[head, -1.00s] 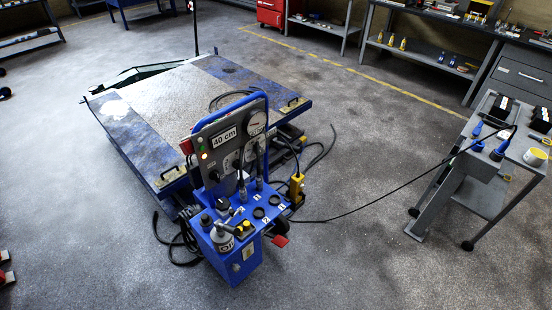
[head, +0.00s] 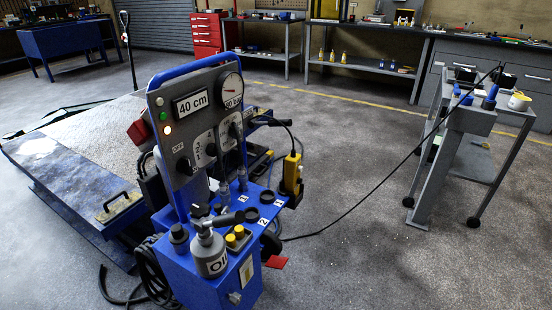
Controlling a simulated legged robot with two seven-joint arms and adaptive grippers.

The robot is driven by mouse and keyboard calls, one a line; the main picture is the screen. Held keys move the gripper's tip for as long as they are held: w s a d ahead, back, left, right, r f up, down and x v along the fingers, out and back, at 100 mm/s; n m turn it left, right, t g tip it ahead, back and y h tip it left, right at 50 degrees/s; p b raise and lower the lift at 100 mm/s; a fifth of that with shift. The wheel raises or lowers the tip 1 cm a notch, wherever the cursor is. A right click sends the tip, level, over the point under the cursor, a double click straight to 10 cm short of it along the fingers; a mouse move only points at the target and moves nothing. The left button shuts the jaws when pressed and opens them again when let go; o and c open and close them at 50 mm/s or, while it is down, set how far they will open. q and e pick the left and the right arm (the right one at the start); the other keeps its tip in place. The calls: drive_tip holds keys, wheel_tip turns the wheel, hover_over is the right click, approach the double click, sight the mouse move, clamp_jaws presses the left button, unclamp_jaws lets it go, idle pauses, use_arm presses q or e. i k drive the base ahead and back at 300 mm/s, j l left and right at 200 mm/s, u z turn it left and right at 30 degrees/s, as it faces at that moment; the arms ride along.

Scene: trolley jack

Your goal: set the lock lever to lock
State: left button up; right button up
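The blue jack trolley (head: 180,275) stands at centre front with a grey control panel (head: 200,125). The panel has a display (head: 190,103) reading 40 cm, a round gauge (head: 231,88), several dark knobs, one near an OFF label, and a lit orange lamp (head: 167,129). Two slim upright levers, a left one (head: 224,188) and a right one (head: 243,178), rise from the blue top deck near small number labels. I cannot read any lock marking, so I cannot tell which part is the lock lever or how it is set. Neither of my grippers is in view.
An oil can (head: 210,255) and a yellow-button box (head: 237,238) sit on the deck. A yellow box (head: 291,175) hangs at its right; a black cable reaches the grey cart (head: 465,120). A lift platform (head: 85,150) lies behind left. The floor between trolley and cart is mostly clear.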

sight(273, 124)
drive_tip(key=i+u, duration=0.1)
drive_tip(key=u, duration=0.25)
drive_tip(key=l+u, duration=0.15)
drive_tip(key=u, duration=0.2)
drive_tip(key=i+l+u, duration=0.1)
drive_tip(key=u, duration=0.3)
drive_tip(key=i+l+u, duration=0.25)
drive_tip(key=l, duration=0.55)
drive_tip(key=l+u, duration=0.25)
drive_tip(key=l, duration=0.6)
drive_tip(key=i+l+u, duration=0.1)
drive_tip(key=l+u, duration=0.15)
drive_tip(key=l, duration=1.45)
drive_tip(key=i, duration=0.05)
